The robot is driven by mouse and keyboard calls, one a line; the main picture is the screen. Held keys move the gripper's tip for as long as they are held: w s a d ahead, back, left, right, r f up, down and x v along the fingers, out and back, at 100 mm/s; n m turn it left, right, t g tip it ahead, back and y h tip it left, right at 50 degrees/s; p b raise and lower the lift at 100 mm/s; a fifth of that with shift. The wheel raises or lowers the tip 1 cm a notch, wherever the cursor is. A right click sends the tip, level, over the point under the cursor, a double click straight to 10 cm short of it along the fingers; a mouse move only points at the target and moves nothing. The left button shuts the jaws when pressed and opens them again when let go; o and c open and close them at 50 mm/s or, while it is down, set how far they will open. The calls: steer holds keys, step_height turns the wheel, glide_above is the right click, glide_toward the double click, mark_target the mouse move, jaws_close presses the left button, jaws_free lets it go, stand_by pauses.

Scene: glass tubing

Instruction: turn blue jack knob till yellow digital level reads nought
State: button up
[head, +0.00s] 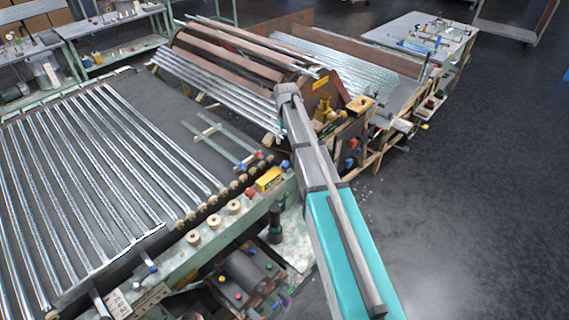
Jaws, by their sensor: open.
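A small yellow box-shaped device (268,179), which looks like the digital level, sits on the green frame rail at the right end of the roller table. Its reading is too small to make out. Another blue knob (152,267) is at the near edge of the table, and another blue part (349,162) is on the machine right of my arm. I cannot tell which is the jack knob. My arm reaches up the middle to a grey joint; my gripper cannot be made out.
Long glass tubes (80,190) lie in parallel on the roller table at left. The floor (480,200) at right is clear.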

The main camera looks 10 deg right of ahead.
mark_target(285, 164)
steer(key=shift+f, duration=0.15)
step_height(285, 164, down, 14)
steer(key=b, duration=1.4)
steer(key=shift+r, duration=0.25)
stand_by(0.4)
steer(key=shift+a, duration=0.1)
steer(key=c, duration=0.9)
